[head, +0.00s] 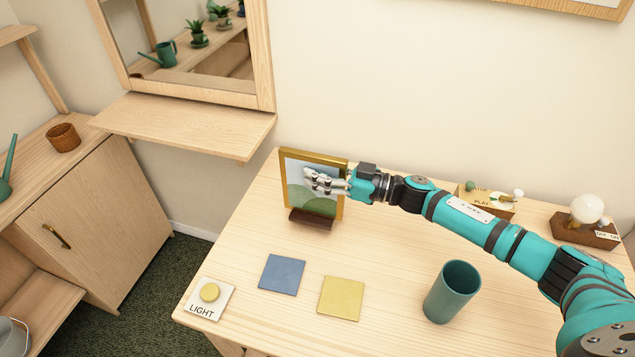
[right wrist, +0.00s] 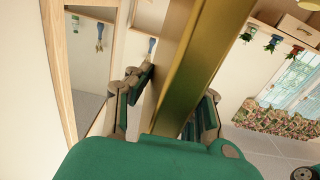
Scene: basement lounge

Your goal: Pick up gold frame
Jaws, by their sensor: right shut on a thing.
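The gold frame (head: 315,155) holds a landscape picture and stands nearly upright on a small dark wooden stand (head: 311,220) at the back left of the table. My right gripper (head: 313,182) reaches in from the right, with its fingers across the middle of the frame. In the right wrist view the gold edge of the frame (right wrist: 198,62) runs between the two fingers (right wrist: 168,100), which are shut on it. Whether the frame's bottom still rests in the stand is hard to tell. My left gripper is not in view.
On the table (head: 240,240) are a blue square (head: 282,274), a yellow square (head: 341,297), a LIGHT button plate (head: 208,298), a green cup (head: 452,292), a PLAY box (head: 486,204) and a bulb lamp (head: 586,221). A wall shelf (head: 185,122) juts out at left.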

